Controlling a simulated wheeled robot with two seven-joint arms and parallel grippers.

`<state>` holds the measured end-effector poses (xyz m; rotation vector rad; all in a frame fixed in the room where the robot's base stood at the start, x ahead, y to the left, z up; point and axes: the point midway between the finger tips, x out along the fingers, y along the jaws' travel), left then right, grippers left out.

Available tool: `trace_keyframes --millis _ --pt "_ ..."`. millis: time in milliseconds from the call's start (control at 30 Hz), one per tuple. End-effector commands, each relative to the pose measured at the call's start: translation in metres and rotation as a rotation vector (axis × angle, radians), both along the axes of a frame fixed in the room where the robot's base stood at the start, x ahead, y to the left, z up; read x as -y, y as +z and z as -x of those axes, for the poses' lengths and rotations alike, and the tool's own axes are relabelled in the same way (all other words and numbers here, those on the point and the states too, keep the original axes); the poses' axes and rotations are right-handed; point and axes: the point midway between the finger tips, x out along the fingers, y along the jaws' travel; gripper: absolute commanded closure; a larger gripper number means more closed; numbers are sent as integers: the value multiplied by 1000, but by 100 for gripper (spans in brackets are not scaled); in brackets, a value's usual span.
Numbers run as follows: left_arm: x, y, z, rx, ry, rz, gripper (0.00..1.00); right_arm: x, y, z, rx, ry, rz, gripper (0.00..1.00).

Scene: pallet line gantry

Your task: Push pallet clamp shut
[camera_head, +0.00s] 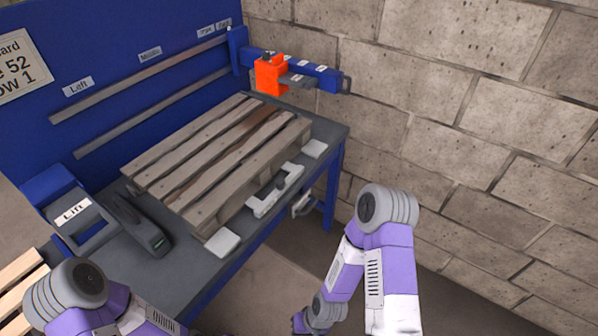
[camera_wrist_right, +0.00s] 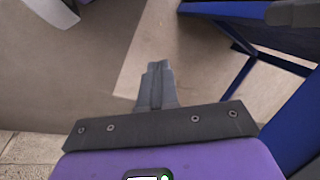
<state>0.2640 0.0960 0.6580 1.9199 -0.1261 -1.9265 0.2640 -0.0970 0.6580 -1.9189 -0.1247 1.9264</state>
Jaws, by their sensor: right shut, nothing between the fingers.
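A wooden pallet (camera_head: 225,155) lies on the grey bench top. At its front long side, a pale bracket with a dark knob (camera_head: 275,190) sits on the bench edge; it looks like the pallet clamp, but I cannot tell how far open it is. A small pale handle (camera_head: 302,204) hangs just below that edge. My right gripper (camera_wrist_right: 157,85) is shut and empty over the floor in the right wrist view, apart from the bench. In the head view my right arm reaches down in front of the bench. My left gripper is out of view.
An orange block (camera_head: 270,75) sits on a blue rail arm (camera_head: 325,78) behind the pallet. A box labelled Lift (camera_head: 78,220) stands at the bench's left. Blue bench legs (camera_wrist_right: 240,75) stand right of my right gripper. A block wall (camera_head: 480,120) closes the right side.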

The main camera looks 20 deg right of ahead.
Motion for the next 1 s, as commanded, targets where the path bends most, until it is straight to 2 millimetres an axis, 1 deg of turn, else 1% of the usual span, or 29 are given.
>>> trace_keyframes --millis 367,467,567,600,667,700,767,800,867,900,1000 --pt "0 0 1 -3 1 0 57 0 0 -1 2 -3 -3 100" --pt "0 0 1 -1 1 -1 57 0 1 -16 39 -49 -28 100" --pt "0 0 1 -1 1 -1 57 1 6 -55 133 -167 -99 100" --pt "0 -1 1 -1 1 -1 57 4 11 -78 187 -232 -143 100" --pt "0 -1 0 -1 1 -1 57 12 23 -114 279 -344 -226 100" --pt "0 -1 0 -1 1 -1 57 21 34 -139 344 -421 -289 100" --pt "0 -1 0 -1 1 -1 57 37 55 -174 439 -529 -394 100" --pt "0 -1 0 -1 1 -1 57 50 71 -194 500 -592 -465 100" --pt "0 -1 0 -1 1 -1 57 72 96 -218 583 -668 -572 100" --pt "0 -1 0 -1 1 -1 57 86 112 -230 631 -707 -639 100" --pt "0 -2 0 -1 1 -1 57 117 148 -247 723 -768 -786 100"
